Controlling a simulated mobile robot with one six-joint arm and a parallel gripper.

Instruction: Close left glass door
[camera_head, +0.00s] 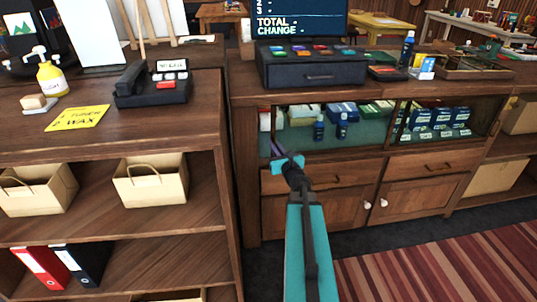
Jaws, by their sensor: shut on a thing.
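The display cabinet (250,170) under the cash register has two glazed-looking compartments side by side. The left glass door (345,150) is hard to make out against its compartment, where small boxes and dark blue bottles show. How far it stands open cannot be told. My arm reaches up from the bottom of the view. My gripper (276,150) is at the lower left of the left compartment, by the frame, shut on what seems to be the left glass door's edge or handle. The exact contact is small and partly hidden by the gripper.
A wooden shelf unit (215,190) with paper bags stands close on the left. The cash register (312,68) sits on the cabinet top. Below are drawers (320,177) and cupboard doors with pale knobs. A striped rug (430,265) covers open floor at lower right.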

